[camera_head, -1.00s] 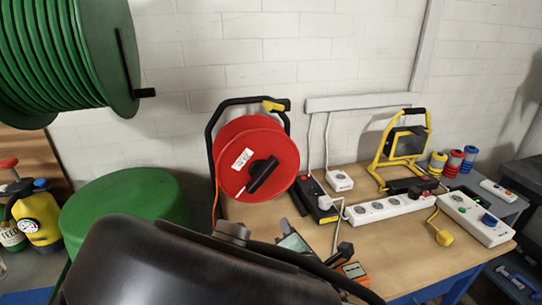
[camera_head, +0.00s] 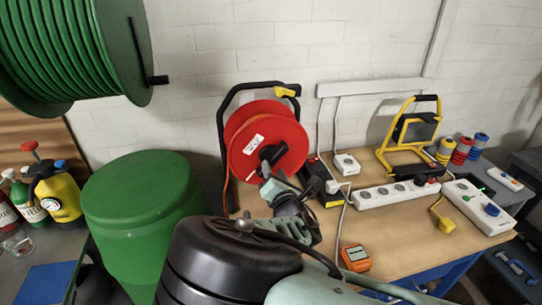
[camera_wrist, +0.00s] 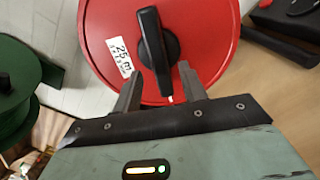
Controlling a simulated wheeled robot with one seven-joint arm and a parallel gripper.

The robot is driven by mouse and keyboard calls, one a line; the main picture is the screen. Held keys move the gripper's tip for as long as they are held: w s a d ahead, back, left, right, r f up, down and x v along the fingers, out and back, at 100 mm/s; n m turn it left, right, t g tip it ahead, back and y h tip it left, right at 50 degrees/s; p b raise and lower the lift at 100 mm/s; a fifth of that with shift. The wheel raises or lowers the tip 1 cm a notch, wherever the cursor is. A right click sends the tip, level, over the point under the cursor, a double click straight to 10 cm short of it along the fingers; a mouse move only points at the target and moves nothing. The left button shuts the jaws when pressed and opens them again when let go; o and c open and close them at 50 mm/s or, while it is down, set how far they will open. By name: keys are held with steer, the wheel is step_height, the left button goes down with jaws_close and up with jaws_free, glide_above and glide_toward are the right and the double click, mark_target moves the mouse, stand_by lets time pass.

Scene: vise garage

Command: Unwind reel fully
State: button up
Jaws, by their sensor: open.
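The red cable reel (camera_head: 250,135) stands upright on the workbench in its black frame, with a yellow grip at the top. A white "25 m" label and a black crank handle (camera_head: 272,156) are on its face. In the wrist view the red disc (camera_wrist: 100,20) fills the upper middle, and the black handle (camera_wrist: 153,50) points down between my fingers. My gripper (camera_wrist: 158,85) is open, with one finger on each side of the handle's lower end; I cannot tell whether they touch it. In the head view my gripper (camera_head: 268,185) is just below the reel's face, partly hidden by my arm.
Power strips (camera_head: 385,192), a yellow work lamp (camera_head: 412,135) and an orange meter (camera_head: 355,258) are on the workbench (camera_head: 400,235) at right. A large green hose reel (camera_head: 70,50) hangs upper left. A green barrel (camera_head: 140,200) stands left of the bench.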

mark_target(272, 166)
steer(key=shift+p+x, duration=0.5)
steer(key=shift+x, duration=1.85)
jaws_close()
steer(key=shift+f+b, duration=0.15)
steer(key=shift+b, duration=0.35)
